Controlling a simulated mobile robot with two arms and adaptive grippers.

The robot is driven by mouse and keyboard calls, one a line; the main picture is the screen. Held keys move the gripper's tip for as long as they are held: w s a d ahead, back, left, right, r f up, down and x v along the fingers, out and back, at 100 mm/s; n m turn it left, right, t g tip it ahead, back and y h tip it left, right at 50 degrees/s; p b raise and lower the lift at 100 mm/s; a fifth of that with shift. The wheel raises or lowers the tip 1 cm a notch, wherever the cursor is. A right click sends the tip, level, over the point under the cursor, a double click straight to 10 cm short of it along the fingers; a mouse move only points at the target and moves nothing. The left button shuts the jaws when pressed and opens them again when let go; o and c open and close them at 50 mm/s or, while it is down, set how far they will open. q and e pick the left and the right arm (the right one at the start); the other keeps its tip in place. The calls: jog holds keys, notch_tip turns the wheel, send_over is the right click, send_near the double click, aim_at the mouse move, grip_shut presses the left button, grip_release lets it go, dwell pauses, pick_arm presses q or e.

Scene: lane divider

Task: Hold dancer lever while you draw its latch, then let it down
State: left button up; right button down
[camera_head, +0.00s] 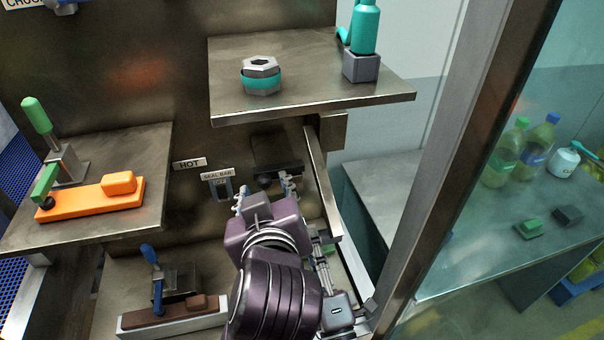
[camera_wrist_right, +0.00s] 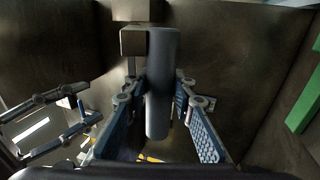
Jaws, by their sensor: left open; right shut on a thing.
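My left gripper (camera_head: 266,190) is in the middle of the head view, fingers spread and empty, below a dark block with a black knob (camera_head: 263,180). A grey cylindrical handle (camera_wrist_right: 162,95), which looks like the dancer lever, stands upright in the right wrist view beside a square grey block (camera_wrist_right: 134,41). My right gripper (camera_wrist_right: 158,125) has its blue padded fingers on both sides of this handle and is shut on it. In the head view the right gripper is mostly hidden behind the left arm. I cannot clearly make out the latch.
A shelf (camera_head: 225,100) with a hex nut (camera_head: 262,76) and teal bottle (camera_head: 365,30) overhangs above. Left are an orange clamp base (camera_head: 95,200) and a blue-handled lever (camera_head: 155,280). A metal post (camera_head: 425,170) stands right.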

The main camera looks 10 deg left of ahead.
jog(key=shift+w+f, duration=0.15)
jog(key=shift+f, duration=0.25)
jog(key=w+f+b, duration=0.1)
jog(key=f+b, duration=0.1)
jog(key=shift+w+a+f+b, duration=0.15)
jog(key=shift+w+a+b, duration=0.2)
jog(key=shift+a, duration=0.05)
jog(key=shift+f, duration=0.1)
dwell(0.5)
jog(key=shift+w+a+f+b, duration=0.25)
jog(key=shift+w+f+b, duration=0.35)
jog(key=shift+b, duration=0.1)
jog(key=c, duration=1.6)
grip_release()
jog(key=shift+r, duration=0.1)
